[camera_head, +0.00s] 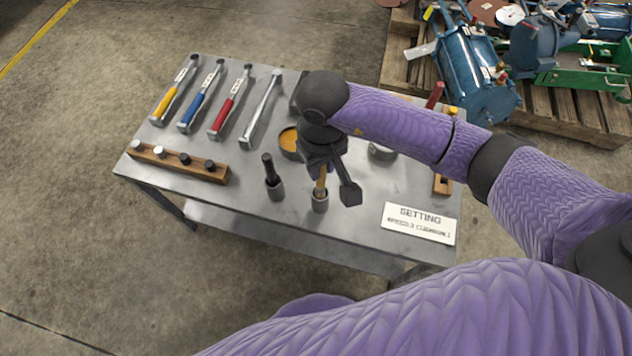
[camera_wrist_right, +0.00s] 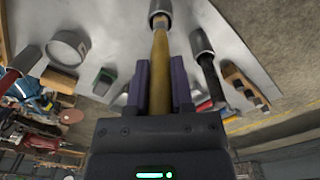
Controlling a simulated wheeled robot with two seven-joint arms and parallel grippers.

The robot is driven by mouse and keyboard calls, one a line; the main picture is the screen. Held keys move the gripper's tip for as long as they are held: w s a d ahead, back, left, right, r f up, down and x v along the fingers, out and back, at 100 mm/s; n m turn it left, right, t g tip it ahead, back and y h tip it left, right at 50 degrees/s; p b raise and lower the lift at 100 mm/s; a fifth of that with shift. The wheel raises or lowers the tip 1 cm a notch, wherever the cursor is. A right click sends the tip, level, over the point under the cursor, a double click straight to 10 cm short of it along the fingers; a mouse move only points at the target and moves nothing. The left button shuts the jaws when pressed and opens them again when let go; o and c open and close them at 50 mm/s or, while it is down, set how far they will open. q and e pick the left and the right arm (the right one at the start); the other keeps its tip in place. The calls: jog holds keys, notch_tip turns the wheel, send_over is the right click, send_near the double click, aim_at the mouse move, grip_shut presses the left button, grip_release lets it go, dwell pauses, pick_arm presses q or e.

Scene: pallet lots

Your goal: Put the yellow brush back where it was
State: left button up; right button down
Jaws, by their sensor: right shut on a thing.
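The yellow brush (camera_head: 321,184) shows as a yellow-brown handle below my right gripper (camera_head: 323,170). The gripper is shut on it, one finger on each side of the handle in the right wrist view (camera_wrist_right: 160,82). The brush's far end meets the mouth of a small grey cup (camera_head: 320,203), which also shows in the wrist view (camera_wrist_right: 160,10). I cannot tell how deep it sits in the cup. The upper part of the handle is hidden by the gripper. My left gripper is not in view.
A black-handled tool (camera_head: 268,163) stands in a second grey cup (camera_head: 275,190) close to the left. A wooden block with pegs (camera_head: 178,162), several torque wrenches (camera_head: 230,103), an orange-filled dish (camera_head: 288,142) and a white sign (camera_head: 420,224) are on the metal table (camera_head: 250,215).

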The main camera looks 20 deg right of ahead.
aim_at(321, 187)
notch_tip(321, 187, down, 6)
jog(key=shift+r+b, duration=0.15)
jog(key=shift+b, duration=0.95)
jog(key=shift+r, duration=0.25)
jog(key=shift+f, duration=0.1)
jog(key=shift+c, duration=2.4)
grip_release()
notch_tip(321, 187, up, 12)
jog(key=p, duration=0.5)
jog(key=shift+w+f+p, duration=0.1)
jog(key=shift+f+p, duration=0.1)
jog(key=shift+p, duration=0.2)
jog(key=shift+r, duration=0.3)
